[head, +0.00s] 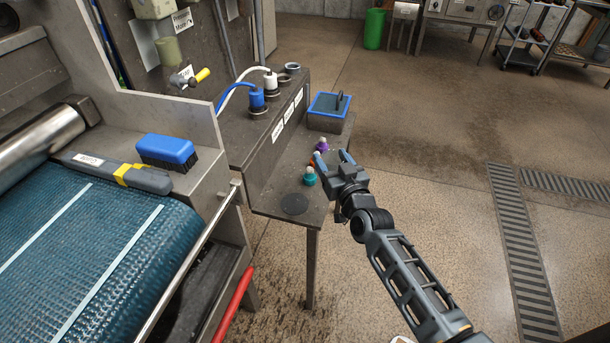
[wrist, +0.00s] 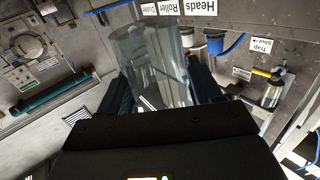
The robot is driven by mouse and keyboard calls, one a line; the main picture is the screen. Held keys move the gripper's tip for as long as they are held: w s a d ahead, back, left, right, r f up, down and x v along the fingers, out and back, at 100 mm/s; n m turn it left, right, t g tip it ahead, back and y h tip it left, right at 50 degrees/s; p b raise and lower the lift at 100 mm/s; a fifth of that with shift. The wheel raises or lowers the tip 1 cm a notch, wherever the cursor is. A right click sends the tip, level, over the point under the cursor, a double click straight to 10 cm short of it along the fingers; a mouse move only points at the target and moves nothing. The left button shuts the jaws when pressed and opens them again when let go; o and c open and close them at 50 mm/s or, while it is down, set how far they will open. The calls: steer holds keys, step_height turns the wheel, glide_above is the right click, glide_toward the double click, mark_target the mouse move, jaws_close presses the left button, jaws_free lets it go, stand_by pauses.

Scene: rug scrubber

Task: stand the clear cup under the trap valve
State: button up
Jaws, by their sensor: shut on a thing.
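The clear cup (wrist: 150,62) is between the fingers of my gripper (head: 333,160), which is shut on it; the wrist view shows its transparent wall up close. In the head view the cup is hard to make out. My gripper is over the right edge of the small side bench, near several small bottles. The trap valve (head: 186,79), with a yellow handle, is on the grey panel at upper left, well apart from the cup. The valve's yellow handle also shows at the right of the wrist view (wrist: 262,72), by an upside-down trap label.
A teal-capped bottle (head: 309,176) and a purple-capped one (head: 321,145) stand on the bench (head: 268,205) by my gripper. A blue-rimmed box (head: 329,108) stands behind. A blue brush (head: 166,151) sits on the machine ledge.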

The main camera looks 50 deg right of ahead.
steer(key=w+a+f, duration=0.2)
steer(key=w+a+f+p, duration=0.1)
steer(key=w+a+f, duration=0.1)
steer(key=w, duration=0.1)
steer(key=shift+w+a+f, duration=0.2)
steer(key=shift+a+f, duration=0.1)
steer(key=shift+a, duration=0.1)
steer(key=shift+f+b, duration=0.8)
steer(key=shift+f, duration=1.1)
steer(key=shift+f, duration=0.1)
steer(key=o, duration=1.1)
steer(key=shift+o, duration=0.2)
steer(key=shift+r, duration=0.25)
steer(key=v, duration=1.2)
steer(key=shift+f+p, duration=0.1)
steer(key=shift+p, duration=0.25)
